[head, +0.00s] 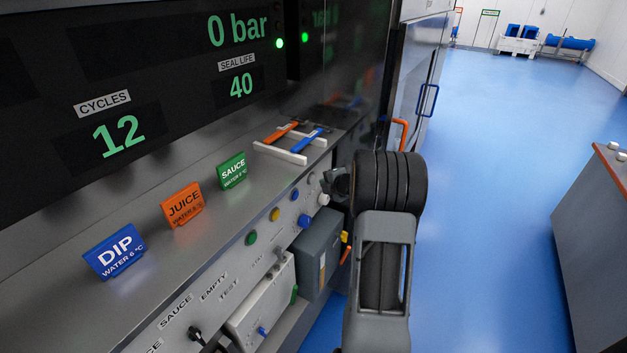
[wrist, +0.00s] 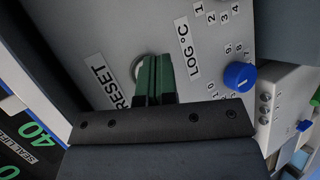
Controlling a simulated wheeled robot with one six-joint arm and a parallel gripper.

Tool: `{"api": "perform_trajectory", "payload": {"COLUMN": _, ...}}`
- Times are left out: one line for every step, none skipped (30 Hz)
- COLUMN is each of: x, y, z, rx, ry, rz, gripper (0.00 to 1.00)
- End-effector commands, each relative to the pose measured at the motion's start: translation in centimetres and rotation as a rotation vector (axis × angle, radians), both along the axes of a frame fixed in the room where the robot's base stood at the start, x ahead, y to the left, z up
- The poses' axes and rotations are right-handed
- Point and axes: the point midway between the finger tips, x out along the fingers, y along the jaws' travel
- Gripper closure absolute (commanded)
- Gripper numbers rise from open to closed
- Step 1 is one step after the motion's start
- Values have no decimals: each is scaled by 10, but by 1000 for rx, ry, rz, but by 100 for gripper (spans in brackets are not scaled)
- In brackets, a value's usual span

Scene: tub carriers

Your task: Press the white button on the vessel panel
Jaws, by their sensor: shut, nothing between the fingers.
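The vessel panel is a grey sloped face with a row of buttons in the head view. A pale button (head: 312,178), which looks like the white one, is at the far end of the row, past the blue button (head: 294,194). My gripper (head: 328,182) is shut and empty, close to its right. In the wrist view, the gripper's fingertips (wrist: 155,72) are together over a round button with a pale rim (wrist: 137,66), beside the RESET label (wrist: 104,87). The fingers hide most of that button. I cannot tell whether they touch it.
A blue knob (wrist: 239,76) with a numbered scale stands out from the panel, right of the fingers. A grey box (head: 318,253) juts out below the panel. Coloured signs, such as the green SAUCE sign (head: 232,171), stand on the ledge. The blue floor (head: 490,200) on the right is clear.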

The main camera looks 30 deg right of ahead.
Motion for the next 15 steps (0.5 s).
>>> {"api": "perform_trajectory", "payload": {"x": -6, "y": -3, "z": 0, "rx": 1, "ry": 0, "rz": -3, "gripper": 100}}
{"api": "perform_trajectory", "payload": {"x": -9, "y": -5, "z": 0, "rx": 1, "ry": 0, "rz": -3, "gripper": 100}}
{"api": "perform_trajectory", "payload": {"x": -12, "y": -7, "z": 1, "rx": 0, "ry": -1, "rz": -4, "gripper": 100}}
{"api": "perform_trajectory", "payload": {"x": -15, "y": -8, "z": 1, "rx": 0, "ry": -1, "rz": -4, "gripper": 100}}
{"api": "perform_trajectory", "payload": {"x": -18, "y": -10, "z": 1, "rx": 0, "ry": -1, "rz": -4, "gripper": 100}}
{"api": "perform_trajectory", "payload": {"x": -21, "y": -12, "z": 1, "rx": 1, "ry": 0, "rz": -3, "gripper": 100}}
{"api": "perform_trajectory", "payload": {"x": -24, "y": -13, "z": 0, "rx": 1, "ry": 0, "rz": -2, "gripper": 100}}
{"api": "perform_trajectory", "payload": {"x": -27, "y": -14, "z": 0, "rx": 1, "ry": 0, "rz": -2, "gripper": 100}}
{"api": "perform_trajectory", "payload": {"x": -30, "y": -16, "z": 0, "rx": 1, "ry": 0, "rz": -3, "gripper": 100}}
{"api": "perform_trajectory", "payload": {"x": -32, "y": -18, "z": 0, "rx": 1, "ry": 0, "rz": -3, "gripper": 100}}
{"api": "perform_trajectory", "payload": {"x": -34, "y": -19, "z": 1, "rx": 1, "ry": 0, "rz": -3, "gripper": 100}}
{"api": "perform_trajectory", "payload": {"x": -36, "y": -19, "z": 1, "rx": 0, "ry": -1, "rz": -1, "gripper": 100}}
{"api": "perform_trajectory", "payload": {"x": -37, "y": -20, "z": 1, "rx": 0, "ry": -1, "rz": -1, "gripper": 100}}
{"api": "perform_trajectory", "payload": {"x": -39, "y": -20, "z": 0, "rx": 1, "ry": -1, "rz": 0, "gripper": 100}}
{"api": "perform_trajectory", "payload": {"x": -40, "y": -21, "z": 0, "rx": 1, "ry": -1, "rz": 0, "gripper": 100}}
